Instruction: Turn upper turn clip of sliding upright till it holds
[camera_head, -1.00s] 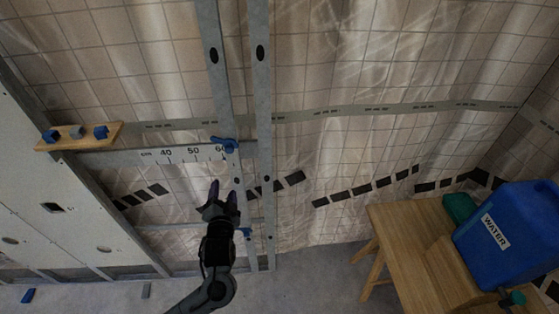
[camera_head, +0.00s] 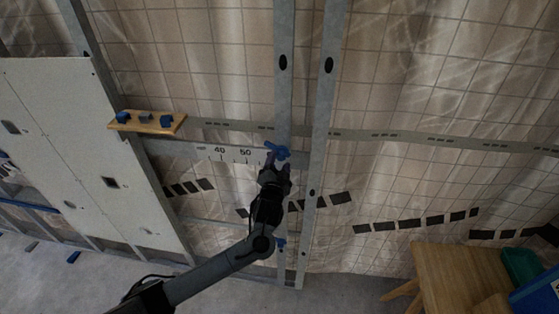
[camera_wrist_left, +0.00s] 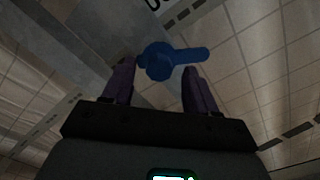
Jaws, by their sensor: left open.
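The upper turn clip (camera_head: 278,152) is blue and sits on the sliding upright (camera_head: 284,100), a grey metal stud, at the right end of the numbered scale rail. In the left wrist view the clip (camera_wrist_left: 160,62) shows a round hub with a lever pointing right. My left gripper (camera_head: 275,166) is open just below the clip. In the left wrist view its two dark purple fingers (camera_wrist_left: 160,82) stand apart, with the clip's hub just beyond and between their tips; I cannot tell whether they touch. A lower blue clip (camera_head: 281,243) shows further down the upright. My right gripper is not in view.
A second metal stud (camera_head: 320,130) stands just right of the sliding upright. A wooden table (camera_head: 460,280) with a blue container (camera_head: 540,295) stands at lower right.

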